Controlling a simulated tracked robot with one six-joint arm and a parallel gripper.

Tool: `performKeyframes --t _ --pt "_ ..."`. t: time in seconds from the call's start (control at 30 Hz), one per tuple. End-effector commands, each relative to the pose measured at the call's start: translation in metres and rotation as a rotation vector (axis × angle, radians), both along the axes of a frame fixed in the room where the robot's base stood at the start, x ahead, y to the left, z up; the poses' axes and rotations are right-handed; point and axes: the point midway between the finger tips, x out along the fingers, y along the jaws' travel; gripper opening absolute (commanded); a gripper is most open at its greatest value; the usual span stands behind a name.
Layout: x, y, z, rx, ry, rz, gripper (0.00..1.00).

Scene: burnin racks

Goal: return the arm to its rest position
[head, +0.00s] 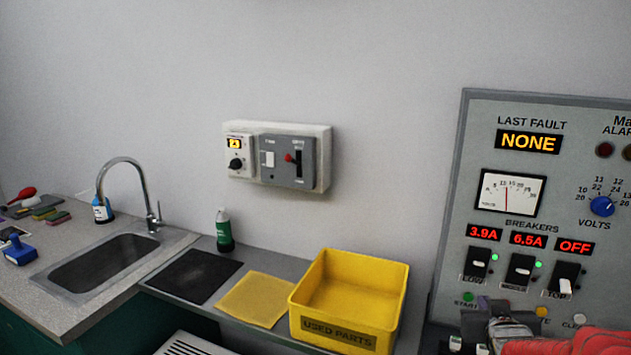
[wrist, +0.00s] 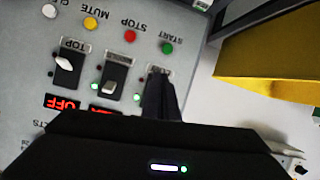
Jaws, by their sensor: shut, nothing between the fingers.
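My gripper (wrist: 160,97) is shut and empty, its dark fingers together in the wrist view. They point at the control panel (wrist: 25,75) and cover much of the LOW breaker. I cannot tell whether they touch it. In the head view the same panel (head: 457,215) stands at the right. Its LOW breaker (head: 478,262) reads 3.9A and its MID breaker (head: 520,271) reads 6.5A, each with a green lamp lit. The TOP breaker (head: 563,278) reads OFF. The last-fault display (head: 528,142) reads NONE.
A yellow used-parts bin (head: 335,338) stands on the counter left of the panel; its yellow side also fills the wrist view's right (wrist: 275,65). A sink (head: 105,262) with a tall tap and a green bottle (head: 224,231) are further left. A switch box (head: 288,157) hangs on the wall.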

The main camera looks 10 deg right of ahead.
Motion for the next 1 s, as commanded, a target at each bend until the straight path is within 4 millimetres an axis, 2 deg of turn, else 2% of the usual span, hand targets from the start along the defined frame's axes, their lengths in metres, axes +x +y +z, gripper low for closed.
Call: performKeyframes --t 0.03,0.27,0.47,0.67,0.8,1.0 --pt "-0.001 0.014 0.005 0.008 0.021 0.011 0.00" --pt "-0.020 0.074 0.011 0.067 0.155 0.044 0.00" --pt "-0.049 0.128 0.014 0.125 0.274 0.091 0.00" --pt "-0.089 0.183 0.016 0.183 0.397 0.153 0.00" --pt "-0.125 0.219 0.016 0.221 0.489 0.208 0.00" --pt "-0.175 0.259 0.015 0.262 0.608 0.287 0.00"
